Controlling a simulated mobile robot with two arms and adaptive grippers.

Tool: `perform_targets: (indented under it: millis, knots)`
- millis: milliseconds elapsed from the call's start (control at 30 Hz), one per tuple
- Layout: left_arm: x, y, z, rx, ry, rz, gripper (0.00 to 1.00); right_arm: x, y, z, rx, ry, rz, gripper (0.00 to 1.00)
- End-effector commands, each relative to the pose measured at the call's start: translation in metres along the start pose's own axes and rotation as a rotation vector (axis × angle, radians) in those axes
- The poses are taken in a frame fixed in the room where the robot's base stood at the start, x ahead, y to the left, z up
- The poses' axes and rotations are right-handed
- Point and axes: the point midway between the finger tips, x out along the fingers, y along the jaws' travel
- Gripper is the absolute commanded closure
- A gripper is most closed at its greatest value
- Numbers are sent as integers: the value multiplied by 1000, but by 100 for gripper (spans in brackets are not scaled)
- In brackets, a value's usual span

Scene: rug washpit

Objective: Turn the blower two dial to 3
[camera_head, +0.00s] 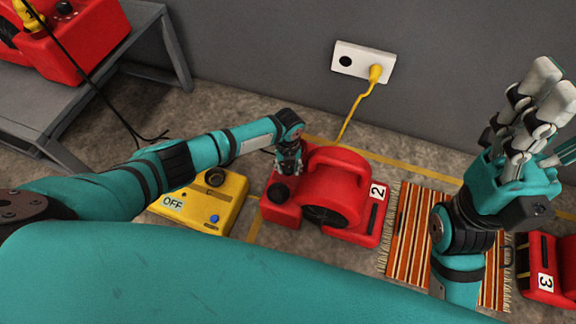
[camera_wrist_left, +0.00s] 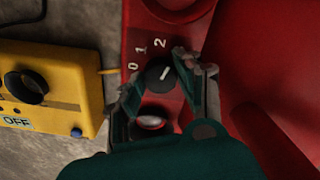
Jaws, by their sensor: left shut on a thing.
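Blower two is the red blower (camera_head: 335,190) with the white "2" label (camera_head: 377,191), on the floor in the head view. My left gripper (camera_head: 288,160) reaches down onto its control box. In the left wrist view, its fingers (camera_wrist_left: 157,82) are shut on the black dial (camera_wrist_left: 158,72), one on each side. The dial's white pointer slants to the upper right, past the printed 2 (camera_wrist_left: 160,43), toward the right finger. The marks 0 and 1 also show; no 3 is visible. My right gripper (camera_head: 530,105) is raised at the right, empty, fingers extended.
A yellow box (camera_head: 225,212) marked OFF stands left of the blower. A yellow cord (camera_head: 355,108) runs from the wall outlet (camera_head: 345,61). A striped rug (camera_head: 408,225) lies right of the blower, with blower three (camera_head: 540,262) beyond. A grey bench (camera_head: 130,75) is upper left.

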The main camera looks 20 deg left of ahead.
Motion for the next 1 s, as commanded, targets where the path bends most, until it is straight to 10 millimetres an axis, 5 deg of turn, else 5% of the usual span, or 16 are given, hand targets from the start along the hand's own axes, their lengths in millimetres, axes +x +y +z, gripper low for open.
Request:
perform_targets:
  millis: [400, 967, 1000]
  knots:
    - [0, -1, -2, 190, 3, -2, 97, 3, 0, 0, -2, 15, -7, 38]
    - [0, -1, -2, 214, 4, -2, 97, 4, 0, -2, -3, 21, -8, 38]
    - [0, -1, -2, 214, 4, -2, 60, 4, 0, -2, -3, 21, -8, 38]
